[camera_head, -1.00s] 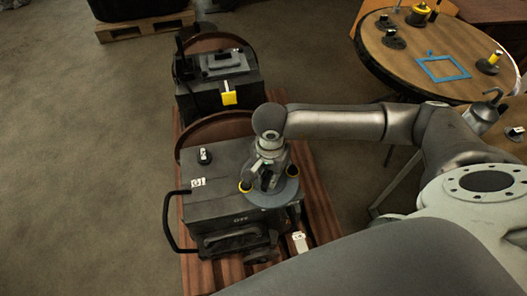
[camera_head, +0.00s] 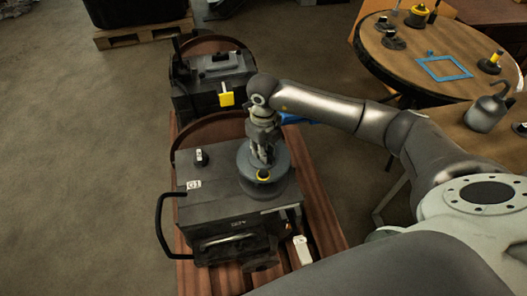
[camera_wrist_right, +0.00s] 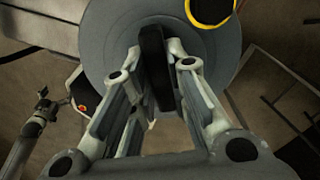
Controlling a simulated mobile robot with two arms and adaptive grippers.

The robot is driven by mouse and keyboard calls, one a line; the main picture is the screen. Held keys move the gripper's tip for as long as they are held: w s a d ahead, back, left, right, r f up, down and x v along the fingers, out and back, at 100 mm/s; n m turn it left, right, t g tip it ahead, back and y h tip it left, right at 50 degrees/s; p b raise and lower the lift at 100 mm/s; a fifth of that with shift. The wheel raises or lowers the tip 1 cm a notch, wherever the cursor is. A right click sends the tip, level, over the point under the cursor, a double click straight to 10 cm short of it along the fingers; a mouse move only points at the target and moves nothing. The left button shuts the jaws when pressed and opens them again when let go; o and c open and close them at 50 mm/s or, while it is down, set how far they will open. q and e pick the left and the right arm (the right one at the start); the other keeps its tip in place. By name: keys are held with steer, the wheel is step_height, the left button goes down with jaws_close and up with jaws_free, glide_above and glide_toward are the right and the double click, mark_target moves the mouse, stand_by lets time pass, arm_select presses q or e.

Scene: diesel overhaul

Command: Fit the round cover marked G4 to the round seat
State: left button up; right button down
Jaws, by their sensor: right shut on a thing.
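My right gripper (camera_head: 262,152) points down over the right part of the near dark engine block's top (camera_head: 215,207). It is shut on the dark upright handle (camera_wrist_right: 155,65) of a grey round cover (camera_head: 283,186). In the right wrist view the cover (camera_wrist_right: 105,40) is a broad disc behind the fingers, with a yellow ring (camera_wrist_right: 210,10) near its edge. No G4 mark is readable on it. I cannot tell whether the cover touches the block. My left gripper is out of view.
A second machine with a yellow tag (camera_head: 227,99) stands behind. A round table (camera_head: 400,65) with several parts is at the upper right.

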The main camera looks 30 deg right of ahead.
steer(key=shift+f+b, duration=0.45)
steer(key=shift+f, duration=0.1)
step_height(320, 180, down, 6)
steer(key=b, duration=0.4)
steer(key=shift+w, duration=0.1)
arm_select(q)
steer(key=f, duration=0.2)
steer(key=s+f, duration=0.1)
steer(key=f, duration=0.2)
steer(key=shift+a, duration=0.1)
arm_select(e)
steer(key=shift+r, duration=0.1)
arm_select(q)
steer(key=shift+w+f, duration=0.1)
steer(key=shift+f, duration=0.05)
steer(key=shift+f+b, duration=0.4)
steer(key=shift+b, duration=0.15)
arm_select(e)
steer(key=shift+f, duration=0.5)
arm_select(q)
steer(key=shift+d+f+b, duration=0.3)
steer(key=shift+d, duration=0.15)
arm_select(e)
steer(key=shift+f, duration=0.45)
steer(key=c, duration=1.3)
jaws_free()
